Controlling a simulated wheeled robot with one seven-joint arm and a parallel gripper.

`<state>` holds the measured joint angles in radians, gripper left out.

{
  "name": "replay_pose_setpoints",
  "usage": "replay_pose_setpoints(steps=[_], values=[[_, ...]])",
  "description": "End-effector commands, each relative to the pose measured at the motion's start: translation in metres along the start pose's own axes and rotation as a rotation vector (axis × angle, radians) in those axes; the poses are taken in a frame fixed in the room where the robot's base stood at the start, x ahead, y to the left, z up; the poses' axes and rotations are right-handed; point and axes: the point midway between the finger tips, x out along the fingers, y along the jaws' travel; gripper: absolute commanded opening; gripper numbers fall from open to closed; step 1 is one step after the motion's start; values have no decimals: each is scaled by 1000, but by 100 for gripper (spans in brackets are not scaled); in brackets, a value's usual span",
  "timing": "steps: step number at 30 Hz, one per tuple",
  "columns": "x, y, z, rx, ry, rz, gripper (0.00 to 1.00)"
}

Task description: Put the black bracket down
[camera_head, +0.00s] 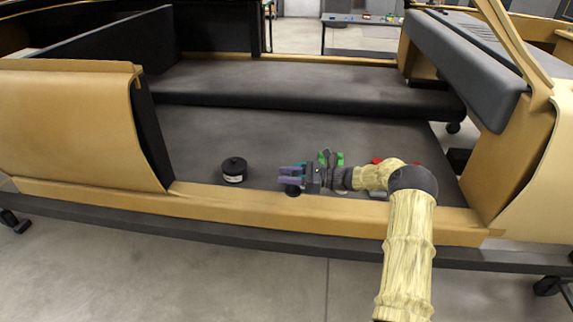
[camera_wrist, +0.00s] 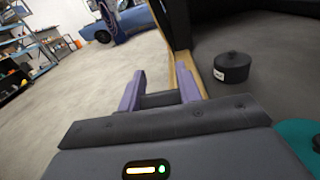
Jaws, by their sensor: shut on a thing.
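My gripper (camera_head: 291,174), with purple fingers, is over the inner edge of the tan sill, pointing left in the head view. In the wrist view its fingers (camera_wrist: 160,88) stand apart with a dark piece, the black bracket (camera_wrist: 160,99), between them. The gripper is shut on it. Only a small part of the bracket shows, and its full shape is hidden. In the head view a small dark round shape shows just below the fingers; I cannot tell whether it belongs to the bracket.
A black lidded round container (camera_head: 234,170) with a pale label stands on the shell's dark floor (camera_head: 200,128), left of my gripper; it also shows in the wrist view (camera_wrist: 232,68). The tan sill (camera_head: 240,205) runs along the front. Red items (camera_head: 377,160) lie partly hidden behind my arm.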

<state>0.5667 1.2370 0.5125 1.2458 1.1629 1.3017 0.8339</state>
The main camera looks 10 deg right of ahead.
Motion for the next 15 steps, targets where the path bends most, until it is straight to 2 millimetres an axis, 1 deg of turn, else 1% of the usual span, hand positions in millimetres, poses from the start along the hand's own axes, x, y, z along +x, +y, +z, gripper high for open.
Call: replay_pose_setpoints(steps=[5, 8, 15], values=[[-12, 24, -25, 8, -5, -34, 3], [-21, 44, -42, 10, -9, -66, 3], [-44, 100, -83, 14, -16, -167, 3]])
